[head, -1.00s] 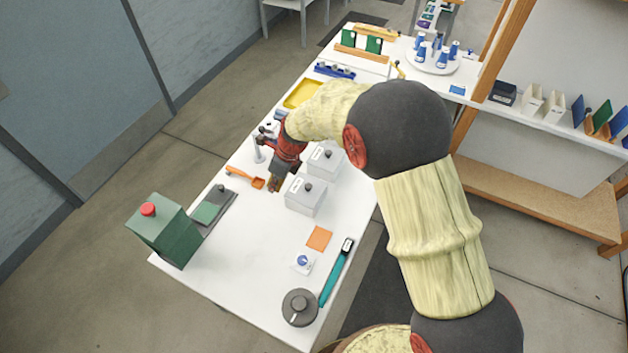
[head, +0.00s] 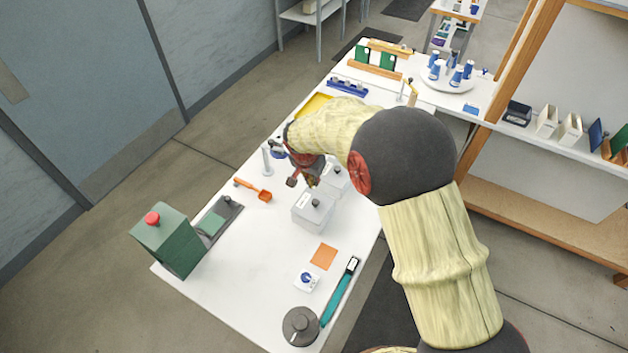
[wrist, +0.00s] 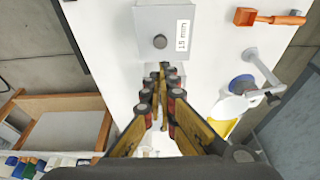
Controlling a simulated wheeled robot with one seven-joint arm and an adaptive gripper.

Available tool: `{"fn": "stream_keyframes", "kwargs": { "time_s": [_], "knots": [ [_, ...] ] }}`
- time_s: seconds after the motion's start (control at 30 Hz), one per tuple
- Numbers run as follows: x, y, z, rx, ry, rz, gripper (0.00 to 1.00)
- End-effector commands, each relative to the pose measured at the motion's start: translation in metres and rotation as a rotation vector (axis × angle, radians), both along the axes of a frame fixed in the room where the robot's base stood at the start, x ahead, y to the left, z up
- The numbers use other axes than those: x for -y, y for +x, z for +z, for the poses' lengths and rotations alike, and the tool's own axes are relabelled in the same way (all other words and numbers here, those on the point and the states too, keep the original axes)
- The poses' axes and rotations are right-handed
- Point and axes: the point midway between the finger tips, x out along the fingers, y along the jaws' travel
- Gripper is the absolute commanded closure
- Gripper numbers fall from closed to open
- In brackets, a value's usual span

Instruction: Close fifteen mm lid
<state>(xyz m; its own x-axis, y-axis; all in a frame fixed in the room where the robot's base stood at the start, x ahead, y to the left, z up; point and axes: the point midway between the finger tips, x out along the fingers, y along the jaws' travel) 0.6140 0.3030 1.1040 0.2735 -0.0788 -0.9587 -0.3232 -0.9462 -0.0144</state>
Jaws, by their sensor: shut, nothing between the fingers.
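The box with the 15 mm label (wrist: 180,36) is pale grey with a dark round knob, at the top of the wrist view. In the head view it appears to be the nearer grey box (head: 313,210), its knob on top. I cannot tell whether its lid sits fully down. A second, similar grey box (head: 336,179) stands just behind it, partly hidden by my gripper and arm. My gripper (head: 312,184) is shut and empty above the boxes.
An orange scoop (head: 254,190) lies left of the boxes, near a pale post (head: 266,160). A green press with a red button (head: 166,240) stands at the left edge. An orange square (head: 323,257), teal tool (head: 340,292) and dark round knob unit (head: 300,326) lie nearer.

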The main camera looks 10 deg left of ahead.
Motion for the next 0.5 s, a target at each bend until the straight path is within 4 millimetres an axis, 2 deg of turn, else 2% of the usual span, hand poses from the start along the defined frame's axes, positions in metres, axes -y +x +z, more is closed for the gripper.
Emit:
{"fn": "stream_keyframes", "kwargs": {
  "time_s": [0.2, 0.5],
  "knots": [
    [0.004, 0.011, -0.043, -0.004, -0.001, -0.002, 1.00],
    [0.005, 0.018, -0.090, -0.003, -0.001, 0.000, 1.00]
  ]
}}
